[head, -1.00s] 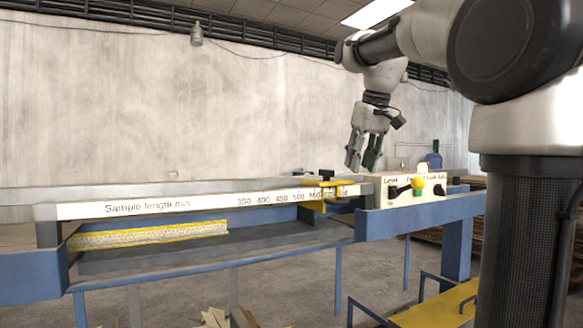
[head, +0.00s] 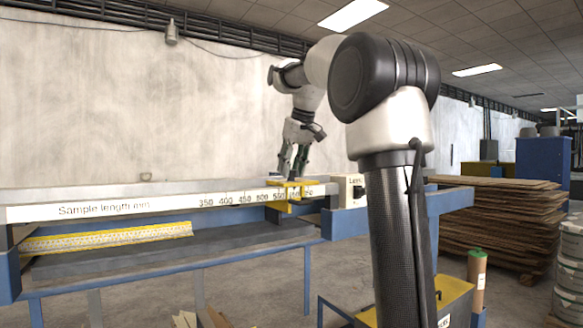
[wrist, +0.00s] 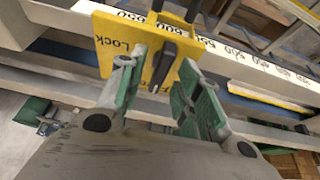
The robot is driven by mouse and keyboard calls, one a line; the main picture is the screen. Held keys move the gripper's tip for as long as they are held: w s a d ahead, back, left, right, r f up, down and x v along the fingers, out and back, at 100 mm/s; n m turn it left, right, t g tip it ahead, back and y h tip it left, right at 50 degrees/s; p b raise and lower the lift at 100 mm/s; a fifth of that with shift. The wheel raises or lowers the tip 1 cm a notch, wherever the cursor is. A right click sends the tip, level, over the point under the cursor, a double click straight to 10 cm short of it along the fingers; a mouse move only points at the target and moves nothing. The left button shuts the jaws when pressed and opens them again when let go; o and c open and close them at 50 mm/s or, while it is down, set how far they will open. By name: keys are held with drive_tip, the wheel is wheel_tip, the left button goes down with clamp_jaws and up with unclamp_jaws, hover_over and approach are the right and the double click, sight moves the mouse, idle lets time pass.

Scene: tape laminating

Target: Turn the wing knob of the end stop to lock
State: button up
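The yellow end stop (head: 283,207) sits on the long rail, near the high end of its length scale. In the wrist view its yellow plate (wrist: 107,35) bears the word LOCK, and the black wing knob (wrist: 163,63) stands out from it. My gripper (wrist: 158,78) is open, with one green-padded finger on each side of the knob. Gaps show between the pads and the knob, so they look apart. In the head view my gripper (head: 292,172) points down just above the end stop. The knob is mostly hidden there by the fingers.
The rail (head: 105,207) with printed sample lengths runs along the blue bench. A white control box (head: 347,190) stands close to the right of the end stop. A yellow strip (head: 105,237) lies below the rail. Stacked boards (head: 500,225) are at the right.

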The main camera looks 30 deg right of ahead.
clamp_jaws()
drive_tip(key=shift+m, duration=0.3)
drive_tip(key=m+h, duration=0.1)
drive_tip(key=m, duration=0.2)
drive_tip(key=shift+a+m+h, duration=0.15)
drive_tip(key=shift+m+h, duration=0.25)
drive_tip(key=m+g+h, duration=0.1)
drive_tip(key=m, duration=0.3)
drive_tip(key=shift+w, duration=0.1)
drive_tip(key=m, duration=0.2)
drive_tip(key=m+g+h, duration=0.1)
drive_tip(key=m, duration=0.2)
drive_tip(key=shift+w+a+h, duration=0.1)
drive_tip(key=shift+h, duration=0.2)
drive_tip(key=shift+m+g, duration=1.1)
drive_tip(key=shift+m, duration=1.2)
